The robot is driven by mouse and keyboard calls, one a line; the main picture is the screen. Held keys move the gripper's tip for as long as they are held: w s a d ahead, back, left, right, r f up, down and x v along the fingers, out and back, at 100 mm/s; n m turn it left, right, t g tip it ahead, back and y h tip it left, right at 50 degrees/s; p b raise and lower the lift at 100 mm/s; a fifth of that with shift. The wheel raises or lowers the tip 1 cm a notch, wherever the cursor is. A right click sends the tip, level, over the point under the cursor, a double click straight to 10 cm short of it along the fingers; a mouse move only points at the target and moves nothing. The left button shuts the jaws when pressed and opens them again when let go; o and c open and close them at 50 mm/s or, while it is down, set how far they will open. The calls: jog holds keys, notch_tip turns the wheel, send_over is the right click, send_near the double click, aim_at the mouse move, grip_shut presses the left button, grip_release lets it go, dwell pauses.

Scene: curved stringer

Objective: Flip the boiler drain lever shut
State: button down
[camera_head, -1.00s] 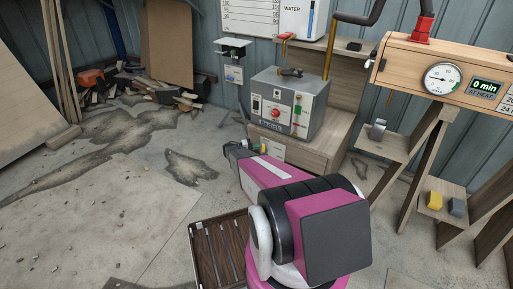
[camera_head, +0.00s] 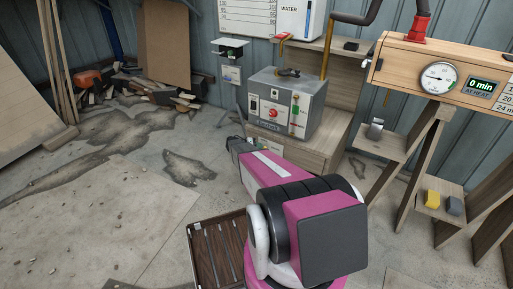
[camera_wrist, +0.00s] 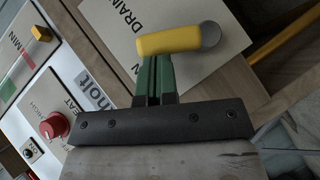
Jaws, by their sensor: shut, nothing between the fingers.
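The yellow drain lever (camera_wrist: 172,41), with a round grey end, lies across the picture in the wrist view, tilted slightly. It sits over a pale plate (camera_wrist: 215,75) marked DRAIN; more lettering beside my fingers is partly hidden. My gripper (camera_wrist: 154,62) has green fingers close together, with nothing between them. Their tips meet the lever's lower edge in the picture; I cannot tell whether they touch it. In the head view my gripper (camera_head: 236,144) is low in front of the grey boiler (camera_head: 288,100). I cannot make out the lever there.
The boiler stands on a wooden cabinet (camera_head: 325,140). A wooden stand with a gauge (camera_head: 439,78) is at the right. Open concrete floor lies to the left.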

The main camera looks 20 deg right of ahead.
jog(key=s+d+f+m+t+y, duration=0.2)
jog(key=s+d+m+t+y, duration=0.1)
jog(key=s+m+t+y, duration=0.1)
jog(key=shift+s+d+f+m+t+y, duration=0.25)
jog(key=shift+m+t+y, duration=0.25)
jog(key=shift+t+y, duration=0.5)
dwell(0.5)
jog(key=s+a+r, duration=0.4)
jog(key=a+r, duration=0.1)
jog(key=r, duration=0.6)
jog(key=shift+s+a, duration=0.2)
jog(key=shift+a, duration=0.1)
